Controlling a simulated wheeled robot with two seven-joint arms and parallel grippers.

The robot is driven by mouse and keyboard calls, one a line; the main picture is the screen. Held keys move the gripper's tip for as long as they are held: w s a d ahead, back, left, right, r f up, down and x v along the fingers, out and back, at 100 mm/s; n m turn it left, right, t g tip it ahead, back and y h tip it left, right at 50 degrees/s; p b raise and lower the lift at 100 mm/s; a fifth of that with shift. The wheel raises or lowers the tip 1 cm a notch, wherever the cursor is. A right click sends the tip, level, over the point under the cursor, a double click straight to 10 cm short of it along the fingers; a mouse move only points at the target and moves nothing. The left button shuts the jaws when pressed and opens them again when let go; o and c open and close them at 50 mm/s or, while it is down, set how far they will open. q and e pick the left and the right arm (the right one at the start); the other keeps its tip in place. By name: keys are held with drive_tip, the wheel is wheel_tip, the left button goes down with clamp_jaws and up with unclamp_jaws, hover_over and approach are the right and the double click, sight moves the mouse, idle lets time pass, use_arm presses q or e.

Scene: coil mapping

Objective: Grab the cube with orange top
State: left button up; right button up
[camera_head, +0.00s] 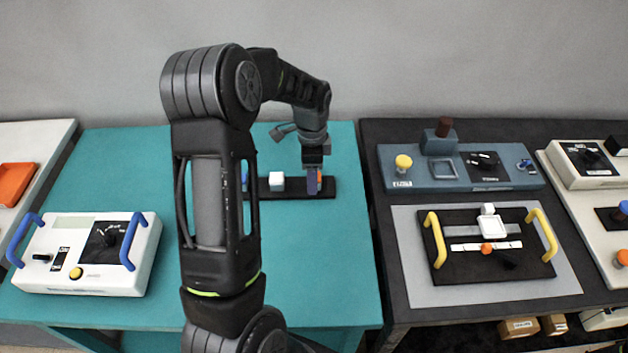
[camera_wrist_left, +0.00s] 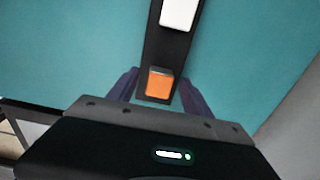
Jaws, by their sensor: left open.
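The cube with the orange top (camera_wrist_left: 159,84) sits near one end of a black strip (camera_wrist_left: 166,45) in the left wrist view. In the head view only a sliver of its orange (camera_head: 320,176) shows behind my gripper, at the right end of the strip (camera_head: 296,195). My left gripper (camera_head: 313,183) points down over that end. In the left wrist view its purple fingers (camera_wrist_left: 158,77) are open, one on each side of the orange cube, with a gap showing on both sides. I cannot tell how deep the fingertips reach. My right gripper is not in view.
A white cube (camera_head: 277,181) sits on the same strip, and a blue piece (camera_head: 245,178) is partly hidden by my arm. A white box with blue handles (camera_head: 90,250) stands on the teal table (camera_head: 320,270). A dark table (camera_head: 395,290) with panels adjoins at right.

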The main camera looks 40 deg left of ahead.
use_arm(q)
drive_tip(key=shift+c, duration=0.4)
clamp_jaws()
wheel_tip(320, 180, up, 10)
drive_tip(key=p, duration=0.5)
drive_tip(key=shift+p, duration=0.4)
idle(0.4)
